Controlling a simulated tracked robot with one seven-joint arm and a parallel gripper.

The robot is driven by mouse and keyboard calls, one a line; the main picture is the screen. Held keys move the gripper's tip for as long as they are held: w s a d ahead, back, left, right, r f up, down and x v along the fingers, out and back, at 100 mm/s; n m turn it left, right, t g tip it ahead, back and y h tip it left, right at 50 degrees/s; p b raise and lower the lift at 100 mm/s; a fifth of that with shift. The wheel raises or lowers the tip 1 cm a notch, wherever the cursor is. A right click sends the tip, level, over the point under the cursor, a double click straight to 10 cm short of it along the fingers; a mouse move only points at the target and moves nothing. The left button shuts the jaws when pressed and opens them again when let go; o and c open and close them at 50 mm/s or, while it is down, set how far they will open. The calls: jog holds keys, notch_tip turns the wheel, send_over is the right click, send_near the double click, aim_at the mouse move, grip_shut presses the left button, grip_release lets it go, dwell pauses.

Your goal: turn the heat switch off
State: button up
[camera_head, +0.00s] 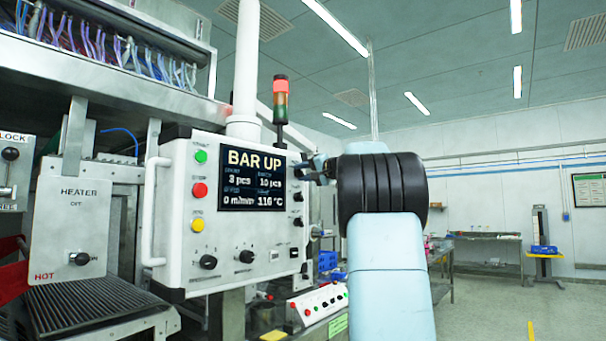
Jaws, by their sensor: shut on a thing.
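A white control panel (180,240) with a dark screen (252,180) fills the middle left. The screen reads "BAR UP" and 116 °C. Small black knobs stand in a column right of the screen, one of them the middle knob (298,196). My gripper (308,169) is at the column's top and is shut on the upper black knob there. The fingers mostly hide that knob, and its label and setting cannot be read. Further left, a plate marked HEATER (72,220), with OFF above and HOT below, carries a black knob (80,259).
Green, red and yellow buttons (199,190) line the panel's left side, beside a white handle (153,210). A signal tower (281,100) rises behind the panel. A low button box (320,304) sits below right. Open floor (500,310) lies to the right.

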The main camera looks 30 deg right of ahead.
jog(key=shift+w+f, duration=0.1)
jog(key=shift+f, duration=0.25)
jog(key=o, duration=0.8)
jog(key=shift+d, duration=0.1)
jog(key=shift+o, duration=1.2)
jog(key=shift+r, duration=0.2)
jog(key=v, duration=1.4)
jog(key=shift+w+a, duration=0.1)
jog(key=shift+a, duration=0.1)
